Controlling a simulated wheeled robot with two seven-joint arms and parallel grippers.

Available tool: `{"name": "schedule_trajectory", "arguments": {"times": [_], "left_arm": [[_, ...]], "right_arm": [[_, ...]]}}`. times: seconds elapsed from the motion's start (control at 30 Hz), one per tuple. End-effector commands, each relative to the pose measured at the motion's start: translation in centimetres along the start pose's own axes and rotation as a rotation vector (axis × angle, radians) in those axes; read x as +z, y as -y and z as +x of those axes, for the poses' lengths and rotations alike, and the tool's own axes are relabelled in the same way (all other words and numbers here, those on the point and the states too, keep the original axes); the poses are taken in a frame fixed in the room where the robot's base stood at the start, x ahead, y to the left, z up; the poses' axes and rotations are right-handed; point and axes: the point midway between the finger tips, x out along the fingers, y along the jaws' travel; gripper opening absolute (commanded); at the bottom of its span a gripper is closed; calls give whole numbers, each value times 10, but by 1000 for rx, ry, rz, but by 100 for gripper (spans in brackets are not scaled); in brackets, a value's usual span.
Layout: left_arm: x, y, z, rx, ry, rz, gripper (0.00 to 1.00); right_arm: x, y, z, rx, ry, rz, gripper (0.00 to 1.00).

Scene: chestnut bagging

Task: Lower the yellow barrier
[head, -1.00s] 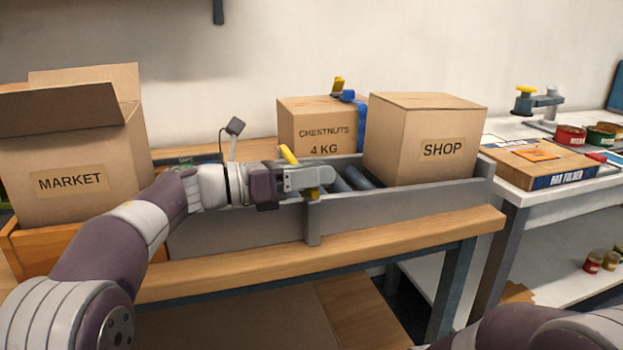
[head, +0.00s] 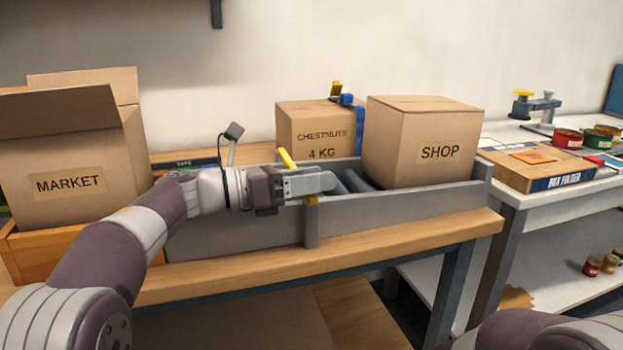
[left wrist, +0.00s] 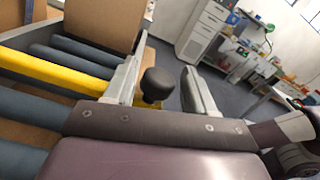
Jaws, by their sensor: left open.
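The yellow barrier (head: 287,159) shows in the head view as a slanted yellow bar partly hidden behind my left gripper, with a bit of yellow below the fingers. In the left wrist view the yellow barrier (left wrist: 55,74) lies across the picture among dark rollers. My left gripper (head: 325,183) is at the grey conveyor's front wall, over the barrier's near end. In the left wrist view its fingers (left wrist: 160,88) are apart, with a black knob (left wrist: 156,85) showing between them. Contact with the knob cannot be told. My right gripper is out of view.
The SHOP box (head: 423,145) stands on the conveyor (head: 400,203) right of my gripper. The CHESTNUTS box (head: 305,130) is behind it. The open MARKET box (head: 70,160) stands left, beyond my arm. A white table (head: 530,190) is at the right.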

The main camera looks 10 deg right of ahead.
Motion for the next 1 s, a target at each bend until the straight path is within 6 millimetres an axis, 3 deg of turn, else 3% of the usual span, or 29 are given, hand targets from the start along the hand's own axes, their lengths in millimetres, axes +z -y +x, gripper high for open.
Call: {"name": "schedule_trajectory", "arguments": {"times": [0.17, 0.4, 0.53, 0.7, 1.0], "left_arm": [[0, -2, -25, 7, -3, -6, 57], [2, 0, -90, 6, -1, -4, 57], [1, 0, -114, 3, 0, -1, 57], [0, 1, -127, 1, -1, -1, 57], [0, 1, -127, 0, 0, 0, 57]], "right_arm": [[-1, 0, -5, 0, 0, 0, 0], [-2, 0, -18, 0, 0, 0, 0], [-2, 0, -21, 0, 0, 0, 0], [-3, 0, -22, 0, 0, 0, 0], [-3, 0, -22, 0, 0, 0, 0]]}}
